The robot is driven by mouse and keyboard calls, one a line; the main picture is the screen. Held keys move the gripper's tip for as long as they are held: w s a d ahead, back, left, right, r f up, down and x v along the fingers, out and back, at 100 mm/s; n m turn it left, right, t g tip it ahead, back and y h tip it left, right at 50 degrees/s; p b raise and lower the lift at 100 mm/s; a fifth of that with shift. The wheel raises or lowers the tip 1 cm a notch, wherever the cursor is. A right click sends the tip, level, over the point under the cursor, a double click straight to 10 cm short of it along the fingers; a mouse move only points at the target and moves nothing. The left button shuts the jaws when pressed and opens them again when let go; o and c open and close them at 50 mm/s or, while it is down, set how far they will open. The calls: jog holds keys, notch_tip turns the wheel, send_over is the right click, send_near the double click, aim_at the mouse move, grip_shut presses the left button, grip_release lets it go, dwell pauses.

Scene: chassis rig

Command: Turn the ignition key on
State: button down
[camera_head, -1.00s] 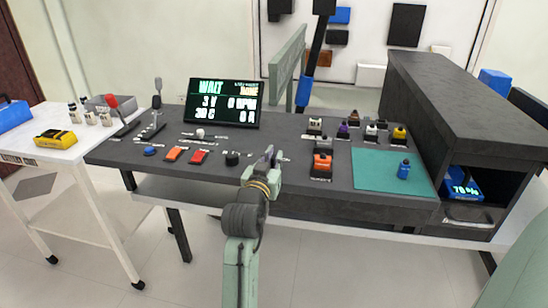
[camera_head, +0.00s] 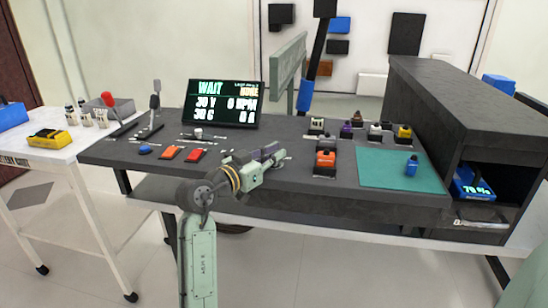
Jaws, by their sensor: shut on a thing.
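My gripper (camera_head: 270,154) reaches from the left over the front middle of the dark console (camera_head: 310,190). Its dark fingers are low over the panel, closed on the ignition key. The key itself is almost wholly hidden by the fingers, and its angle cannot be told. The display (camera_head: 223,103) at the back of the console reads WAIT, with about 30 V and 0 RPM.
A blue button (camera_head: 144,150), orange switch (camera_head: 172,152) and red switch (camera_head: 195,155) lie left of my gripper. An orange-topped block (camera_head: 325,160) and a teal mat (camera_head: 400,168) lie right. A dark shelf box (camera_head: 450,95) bounds the right end.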

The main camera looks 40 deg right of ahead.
jog(key=c, duration=1.7)
grip_release()
jog(key=shift+o, duration=0.2)
jog(key=s+a, duration=0.2)
jog(key=a, duration=0.9)
jog(key=shift+a, duration=0.4)
